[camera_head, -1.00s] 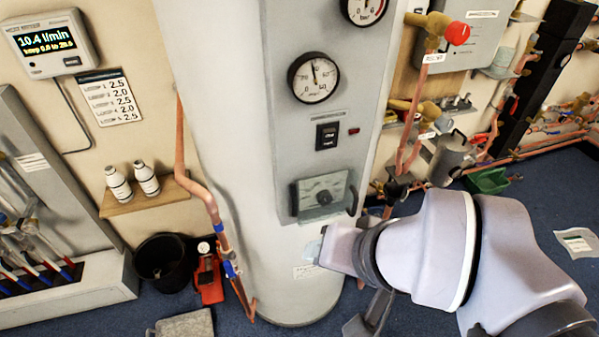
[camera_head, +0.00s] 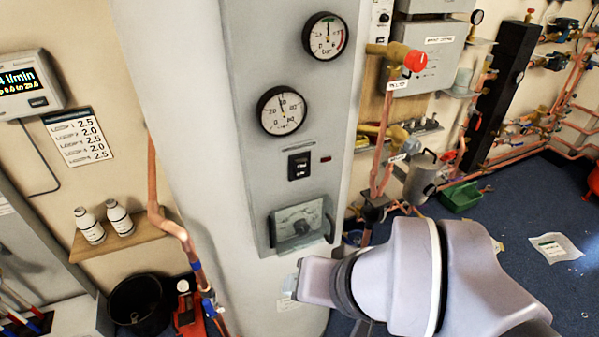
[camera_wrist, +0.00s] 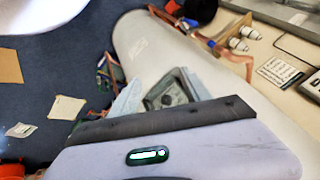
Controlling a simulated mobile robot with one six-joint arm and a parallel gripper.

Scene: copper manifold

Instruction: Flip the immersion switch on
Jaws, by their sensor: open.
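The black rocker switch (camera_head: 299,166) is on the grey panel of the tall white cylinder, below the two dial gauges. A small red lamp (camera_head: 326,159) sits to its right and looks dark. Below is a box with a clear cover and a dial (camera_head: 301,223). My gripper (camera_wrist: 160,88) is open and empty in the wrist view, its fingers on either side of the dial box behind. In the head view my wrist is below and right of that box, and the fingers are mostly hidden. I cannot make out the switch in the wrist view.
A copper pipe (camera_head: 164,222) runs down the cylinder's left side, beside a shelf with two white bottles (camera_head: 119,217). Copper pipes and a red-knobbed valve (camera_head: 415,61) stand to the right. Blue floor on the right is mostly open, with a paper sheet (camera_head: 556,247).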

